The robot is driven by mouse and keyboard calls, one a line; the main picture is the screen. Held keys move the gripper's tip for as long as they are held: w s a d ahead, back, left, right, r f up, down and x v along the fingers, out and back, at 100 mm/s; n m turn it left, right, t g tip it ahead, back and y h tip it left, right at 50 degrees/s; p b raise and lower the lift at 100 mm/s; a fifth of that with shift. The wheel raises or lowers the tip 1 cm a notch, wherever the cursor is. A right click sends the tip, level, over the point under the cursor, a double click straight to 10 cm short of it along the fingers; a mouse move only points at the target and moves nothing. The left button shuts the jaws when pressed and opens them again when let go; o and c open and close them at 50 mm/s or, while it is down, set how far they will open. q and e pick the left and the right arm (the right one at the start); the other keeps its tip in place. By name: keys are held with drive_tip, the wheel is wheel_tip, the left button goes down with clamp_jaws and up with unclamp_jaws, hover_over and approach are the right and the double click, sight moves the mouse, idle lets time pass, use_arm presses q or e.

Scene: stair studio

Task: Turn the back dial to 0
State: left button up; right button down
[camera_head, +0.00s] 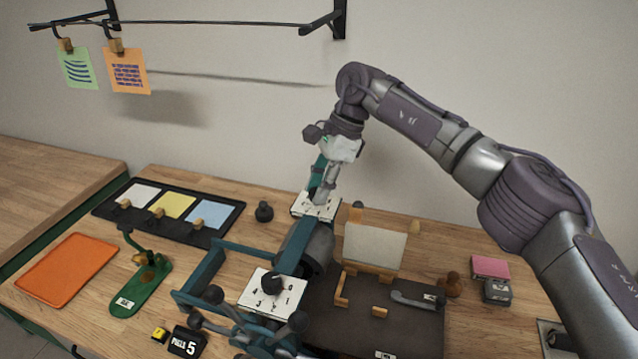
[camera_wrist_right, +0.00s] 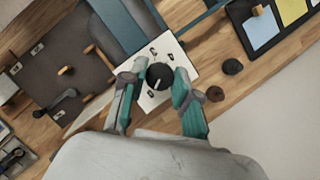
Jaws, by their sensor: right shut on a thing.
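The back dial is a white plate (camera_head: 312,209) behind the blue-framed press on the wooden bench. In the right wrist view its plate (camera_wrist_right: 181,57) carries a round black knob (camera_wrist_right: 159,74) with a pale pointer mark. The small numbers around it are too small to read surely. My right gripper (camera_head: 318,198) comes down from above onto this dial, with its teal fingers on either side of the knob, shut on it. In the head view the gripper hides the knob. A front dial (camera_head: 262,297) with a black knob and black numbers faces up nearer me. My left gripper is not in view.
The blue press frame (camera_head: 207,260) stands just in front of the back dial. A dark mat (camera_head: 420,330) with a pale board (camera_head: 375,247) lies to the right. A small black knob-shaped piece (camera_head: 264,212) stands left of the dial. An orange tray (camera_head: 65,268) lies far left.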

drive_tip(key=shift+r+n, duration=0.1)
drive_tip(key=shift+n, duration=0.4)
drive_tip(key=c, duration=0.9)
unclamp_jaws()
drive_tip(key=shift+g, duration=0.3)
drive_tip(key=shift+o, duration=0.2)
drive_tip(key=v, duration=1.2)
drive_tip(key=shift+a, duration=0.15)
